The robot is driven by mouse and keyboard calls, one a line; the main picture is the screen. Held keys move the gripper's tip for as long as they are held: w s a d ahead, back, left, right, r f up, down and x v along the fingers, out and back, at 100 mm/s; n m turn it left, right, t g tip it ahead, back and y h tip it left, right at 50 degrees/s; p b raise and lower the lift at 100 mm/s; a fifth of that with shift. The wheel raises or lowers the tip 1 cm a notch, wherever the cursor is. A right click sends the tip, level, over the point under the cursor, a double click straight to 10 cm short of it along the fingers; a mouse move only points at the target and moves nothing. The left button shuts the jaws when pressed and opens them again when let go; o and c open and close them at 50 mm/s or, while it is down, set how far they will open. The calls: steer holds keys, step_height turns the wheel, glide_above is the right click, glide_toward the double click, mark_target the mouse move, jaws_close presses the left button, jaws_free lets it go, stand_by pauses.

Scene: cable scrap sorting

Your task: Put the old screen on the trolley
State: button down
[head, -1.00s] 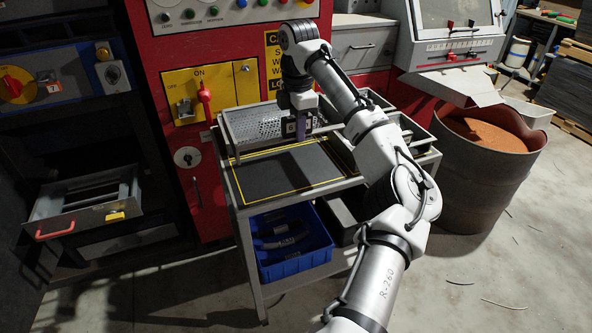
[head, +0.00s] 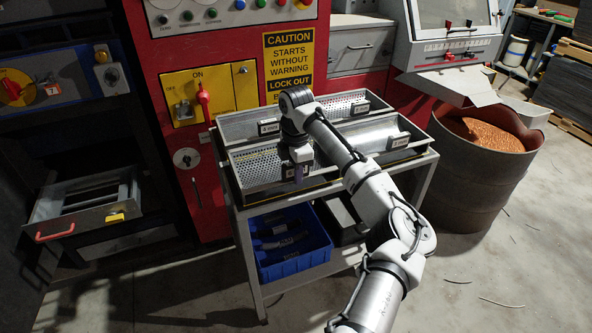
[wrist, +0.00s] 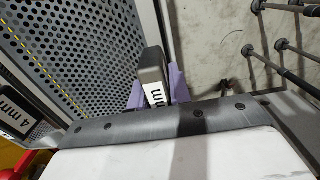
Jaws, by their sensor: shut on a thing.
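The old screen (head: 254,168) is a grey perforated metal tray lying level over the front-left part of the trolley (head: 246,240). My gripper (head: 297,173) points down at its right end. In the wrist view my purple fingers (wrist: 158,97) are shut on the screen's dark handle block, whose label shows "mm". The perforated screen (wrist: 100,38) fills the left there, and a yellow line shows through its holes. The screen covers most of the yellow-outlined dark mat. I cannot tell whether it rests on the mat or hangs just above it.
Other trays stand on the trolley top: one behind (head: 240,127), one at back right (head: 340,105) and one at front right (head: 365,137). A blue bin (head: 290,265) sits on the lower shelf. A red machine stands behind; a drum (head: 480,180) of granules stands right.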

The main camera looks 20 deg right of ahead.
steer(key=shift+r, duration=0.1)
steer(key=c, duration=1.7)
jaws_free()
steer(key=shift+f, duration=0.2)
steer(key=shift+c, duration=0.2)
steer(key=o, duration=0.5)
steer(key=shift+c, duration=0.2)
step_height(320, 180, up, 12)
steer(key=shift+r+b, duration=0.15)
steer(key=shift+b, duration=0.65)
